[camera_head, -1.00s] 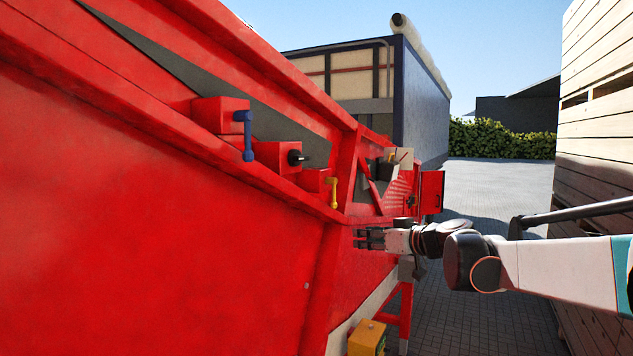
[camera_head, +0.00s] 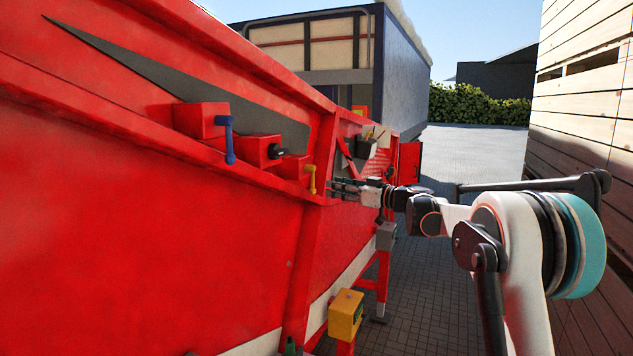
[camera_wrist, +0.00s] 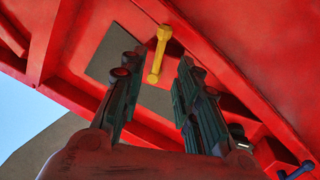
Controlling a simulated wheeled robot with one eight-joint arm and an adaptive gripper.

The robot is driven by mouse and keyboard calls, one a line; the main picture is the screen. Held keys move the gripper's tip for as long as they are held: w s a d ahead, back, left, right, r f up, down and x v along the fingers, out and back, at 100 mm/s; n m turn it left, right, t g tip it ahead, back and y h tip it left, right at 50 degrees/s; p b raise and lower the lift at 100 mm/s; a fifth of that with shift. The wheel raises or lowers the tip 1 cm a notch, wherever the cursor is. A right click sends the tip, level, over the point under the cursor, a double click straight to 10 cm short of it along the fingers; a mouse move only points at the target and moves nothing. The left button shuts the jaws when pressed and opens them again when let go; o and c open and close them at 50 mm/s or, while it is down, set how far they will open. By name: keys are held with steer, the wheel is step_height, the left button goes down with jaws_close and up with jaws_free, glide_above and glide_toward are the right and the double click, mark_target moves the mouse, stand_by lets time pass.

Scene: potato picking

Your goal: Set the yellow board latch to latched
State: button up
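The yellow board latch (camera_head: 311,178) is a small yellow lever on a red block on the side of the red machine, its arm hanging down in the head view. In the wrist view the yellow latch (camera_wrist: 159,54) shows ahead of my gripper, roughly between the lines of the two fingers. My gripper (camera_head: 333,187) is just right of the latch in the head view, with its fingers pointing at the machine. In the wrist view my gripper (camera_wrist: 152,82) has its fingers apart, with nothing held between them. The latch appears beyond the fingertips; I cannot tell the exact gap.
A blue lever (camera_head: 228,140) and a black knob (camera_head: 276,151) sit on red blocks left of the latch. The blue lever also shows in the wrist view (camera_wrist: 297,171). A yellow box (camera_head: 345,315) stands below. Wooden crates (camera_head: 580,100) rise on the right; paving between is open.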

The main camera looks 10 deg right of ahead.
steer(key=p+x, duration=0.1)
steer(key=x, duration=0.7)
steer(key=shift+p, duration=0.4)
steer(key=shift+a, duration=0.15)
jaws_close()
